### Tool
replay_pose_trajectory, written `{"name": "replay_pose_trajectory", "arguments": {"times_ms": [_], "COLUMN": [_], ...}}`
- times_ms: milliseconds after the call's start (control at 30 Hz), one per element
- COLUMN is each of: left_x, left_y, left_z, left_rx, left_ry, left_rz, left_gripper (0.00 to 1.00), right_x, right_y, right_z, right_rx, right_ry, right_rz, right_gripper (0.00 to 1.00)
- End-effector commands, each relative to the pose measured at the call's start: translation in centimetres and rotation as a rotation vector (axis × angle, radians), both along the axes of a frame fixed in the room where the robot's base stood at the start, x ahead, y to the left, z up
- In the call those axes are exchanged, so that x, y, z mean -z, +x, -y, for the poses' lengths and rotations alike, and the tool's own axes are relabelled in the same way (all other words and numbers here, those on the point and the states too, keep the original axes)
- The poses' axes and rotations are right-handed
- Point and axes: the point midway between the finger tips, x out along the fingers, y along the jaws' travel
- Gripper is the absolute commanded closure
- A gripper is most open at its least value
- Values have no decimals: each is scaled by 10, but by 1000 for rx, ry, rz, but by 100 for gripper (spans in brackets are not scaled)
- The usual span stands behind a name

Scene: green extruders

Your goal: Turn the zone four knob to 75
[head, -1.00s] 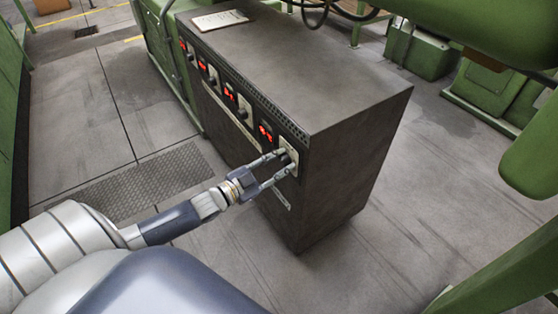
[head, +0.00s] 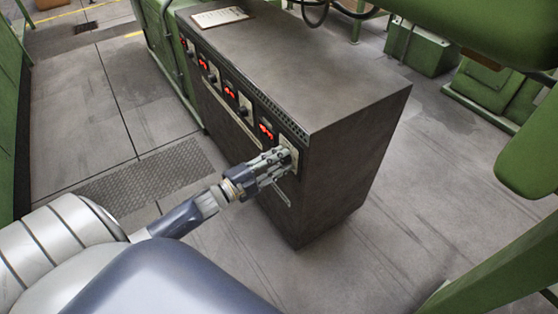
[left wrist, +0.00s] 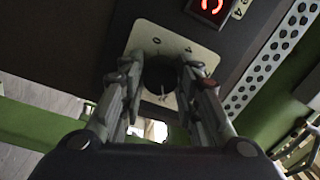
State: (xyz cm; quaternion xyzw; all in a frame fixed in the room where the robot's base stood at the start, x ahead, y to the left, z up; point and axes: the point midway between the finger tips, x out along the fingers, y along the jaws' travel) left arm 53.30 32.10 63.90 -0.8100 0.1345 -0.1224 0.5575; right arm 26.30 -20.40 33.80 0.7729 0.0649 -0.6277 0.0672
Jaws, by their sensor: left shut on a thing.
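The dark grey control cabinet (head: 350,125) has a row of red displays, each with a knob on a pale plate. My left gripper (head: 283,160) is at the nearest knob, at the right end of the row. The left wrist view shows this dark round knob (left wrist: 160,73) on its pale dial plate (left wrist: 177,42), with the gripper fingers (left wrist: 160,82) shut on either side of it. A lit display (left wrist: 211,6) beside the plate is cut off at the top edge. The display for this knob (head: 266,131) glows red in the head view, too small to read surely. My right gripper is not in view.
A clipboard with paper (head: 220,16) lies on the cabinet top. A perforated strip (left wrist: 275,55) runs along the cabinet edge. Green machinery (head: 500,90) stands at the right and overhangs the top right. The grey floor (head: 400,220) right of the cabinet is clear.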

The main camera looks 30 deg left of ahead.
Motion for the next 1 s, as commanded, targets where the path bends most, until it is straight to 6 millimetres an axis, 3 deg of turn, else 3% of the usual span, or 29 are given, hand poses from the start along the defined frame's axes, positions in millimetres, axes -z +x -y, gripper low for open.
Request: {"name": "replay_pose_trajectory", "arguments": {"times_ms": [567,600,667,1000], "left_x": [1,1,1,1], "left_y": [0,0,0,-1], "left_z": [1,1,1,0], "left_rx": [1,1,1,1], "left_ry": [28,27,27,26], "left_rz": [9,9,9,10], "left_gripper": [94,63,50,49], "right_x": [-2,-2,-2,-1], "right_y": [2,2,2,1], "right_z": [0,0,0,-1], "right_rx": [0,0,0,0], "right_ry": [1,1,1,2], "right_rz": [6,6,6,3], "right_gripper": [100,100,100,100]}}
